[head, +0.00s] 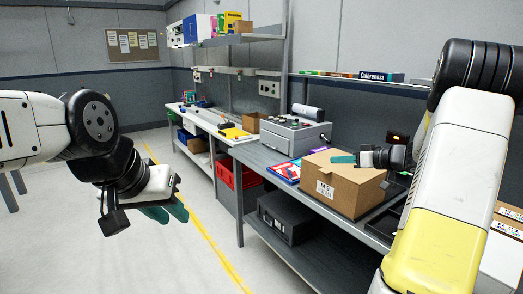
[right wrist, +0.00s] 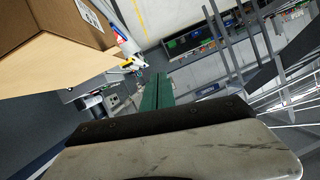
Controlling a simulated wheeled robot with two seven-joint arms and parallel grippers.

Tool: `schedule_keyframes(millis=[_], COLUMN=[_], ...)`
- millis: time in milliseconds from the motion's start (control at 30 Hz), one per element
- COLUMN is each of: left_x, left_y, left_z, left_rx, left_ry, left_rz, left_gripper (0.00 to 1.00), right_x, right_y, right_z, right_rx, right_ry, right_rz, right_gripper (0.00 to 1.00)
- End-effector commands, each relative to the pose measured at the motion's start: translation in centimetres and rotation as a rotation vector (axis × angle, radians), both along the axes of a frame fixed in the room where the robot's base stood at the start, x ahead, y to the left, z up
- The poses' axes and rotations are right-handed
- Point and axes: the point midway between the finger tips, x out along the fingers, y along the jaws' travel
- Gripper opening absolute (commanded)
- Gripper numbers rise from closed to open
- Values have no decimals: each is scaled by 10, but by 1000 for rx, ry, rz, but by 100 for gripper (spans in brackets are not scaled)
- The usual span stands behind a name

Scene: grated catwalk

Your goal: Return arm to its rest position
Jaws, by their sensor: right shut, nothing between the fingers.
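My left arm comes in from the left in the head view. Its gripper (head: 170,212) hangs over open floor with teal fingers pointing right and slightly down; the gap between them is not clear. My right arm (head: 448,190) comes in from the right and bends in toward the bench. Its gripper (head: 343,158) shows beyond the arm, at the top of the cardboard box (head: 343,185), with fingers pointing left. In the right wrist view its green fingers (right wrist: 157,90) are together and empty, with the box (right wrist: 55,45) beside them at the left; contact is not visible.
The grey workbench (head: 258,158) carries a grey control unit (head: 294,132) and flat colourful items. A black case (head: 287,217) sits on its lower shelf and a red crate (head: 225,175) stands farther back. Floor with a yellow line (head: 205,235) is clear at left.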

Motion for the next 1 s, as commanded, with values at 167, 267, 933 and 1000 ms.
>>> schedule_keyframes(millis=[167,267,933,1000], left_x=[0,0,0,0], left_y=[0,0,0,0], left_z=[0,0,0,0], left_rx=[0,0,0,0], left_ry=[0,0,0,0], left_rz=[0,0,0,0], left_gripper=[27,27,27,27], right_x=[-73,-122,-322,-324], right_y=[103,141,166,164], right_z=[40,49,43,43], right_rx=[-9,-51,-286,-286], right_ry=[265,414,618,615], right_rz=[119,124,-360,-371], right_gripper=[0,0,0,0])
